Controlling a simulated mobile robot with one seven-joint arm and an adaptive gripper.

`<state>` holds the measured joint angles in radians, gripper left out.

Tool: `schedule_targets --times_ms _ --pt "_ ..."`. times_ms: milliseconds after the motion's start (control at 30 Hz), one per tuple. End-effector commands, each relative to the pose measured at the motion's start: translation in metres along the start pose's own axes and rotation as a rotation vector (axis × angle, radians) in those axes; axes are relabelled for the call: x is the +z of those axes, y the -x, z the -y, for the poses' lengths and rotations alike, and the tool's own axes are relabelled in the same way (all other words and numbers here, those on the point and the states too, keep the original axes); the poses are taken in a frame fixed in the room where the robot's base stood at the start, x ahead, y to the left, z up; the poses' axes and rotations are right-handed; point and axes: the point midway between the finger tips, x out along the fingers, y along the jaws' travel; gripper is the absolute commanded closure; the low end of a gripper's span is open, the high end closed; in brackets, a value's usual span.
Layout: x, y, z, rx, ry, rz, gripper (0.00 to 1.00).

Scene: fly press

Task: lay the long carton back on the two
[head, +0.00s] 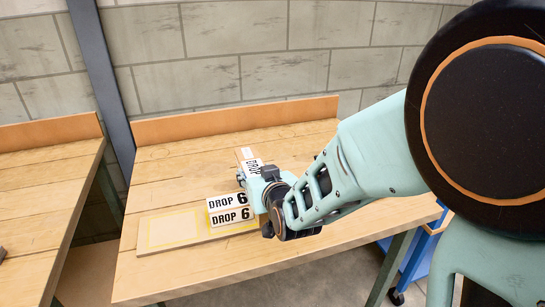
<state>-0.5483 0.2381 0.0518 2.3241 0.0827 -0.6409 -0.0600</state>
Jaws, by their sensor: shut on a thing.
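A brown carton with white labels (246,154), which looks like the long one, points away from me, its "DROP" label turned sideways. My gripper (247,183) is at its near end and shut on it; the arm hides part of the carton and the grip. Two white "DROP 6" labels face me just in front and to the left, one on an upper carton (226,201) and one on a lower carton (229,218). My gripper hides their right ends. I cannot tell whether the held carton touches them.
A flat board with yellow outlines (165,230) lies under and left of the cartons on the wooden bench (180,278). Its left part is empty. A raised back edge (200,124) runs behind. Another bench (45,170) stands left past a grey post (103,75). A blue cart (415,262) stands at right.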

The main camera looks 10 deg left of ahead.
Motion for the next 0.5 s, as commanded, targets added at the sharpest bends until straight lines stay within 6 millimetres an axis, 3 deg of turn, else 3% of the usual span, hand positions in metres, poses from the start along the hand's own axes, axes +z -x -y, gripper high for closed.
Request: schedule_targets --times_ms 500 --pt "0.0049 -0.0025 -0.0001 0.0 0.0 -0.005 1.0"
